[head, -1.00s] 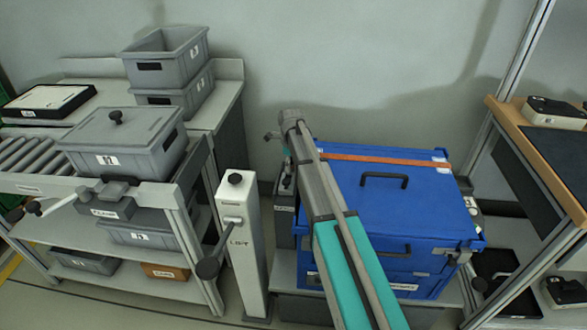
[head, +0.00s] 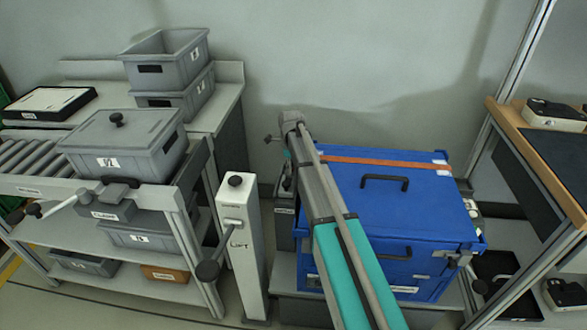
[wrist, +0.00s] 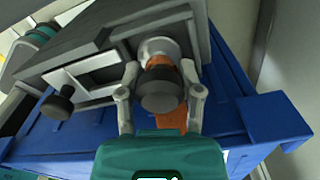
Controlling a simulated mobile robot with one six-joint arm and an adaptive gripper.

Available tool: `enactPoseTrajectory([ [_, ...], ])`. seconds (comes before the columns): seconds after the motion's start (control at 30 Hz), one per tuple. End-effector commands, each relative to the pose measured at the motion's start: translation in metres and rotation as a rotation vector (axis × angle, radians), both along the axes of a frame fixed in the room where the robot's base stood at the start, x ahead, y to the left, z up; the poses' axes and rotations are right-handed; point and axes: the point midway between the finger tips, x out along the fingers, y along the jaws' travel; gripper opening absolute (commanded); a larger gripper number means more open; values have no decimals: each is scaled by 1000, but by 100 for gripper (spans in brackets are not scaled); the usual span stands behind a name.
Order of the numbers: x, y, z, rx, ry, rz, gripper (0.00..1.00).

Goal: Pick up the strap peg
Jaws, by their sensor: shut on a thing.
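The strap peg (wrist: 160,94) is a dark round knob in the middle of the wrist view, in front of a pale round collar. The orange strap shows beside and below it in the wrist view (wrist: 172,118) and runs across the blue crate's lid in the head view (head: 385,162). My gripper (wrist: 160,98) is shut on the peg, with one grey finger on each side. In the head view my arm's far end hangs left of the blue crate (head: 400,215); the fingertips and peg are hidden there.
A grey housing (wrist: 95,50) with a second dark knob (wrist: 57,105) stands close to the gripper's left in the wrist view. A white lift post (head: 240,260) stands left of the crate. The roller bench holds a lidded grey bin (head: 130,150). A shelf unit (head: 530,160) stands right.

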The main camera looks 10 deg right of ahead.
Motion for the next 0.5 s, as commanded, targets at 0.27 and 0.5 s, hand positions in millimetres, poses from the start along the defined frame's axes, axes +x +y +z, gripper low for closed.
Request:
enactPoseTrajectory([
  [0.27,0,0,1,0,0,0,0],
  [0.5,0,0,10,0,0,0,0],
])
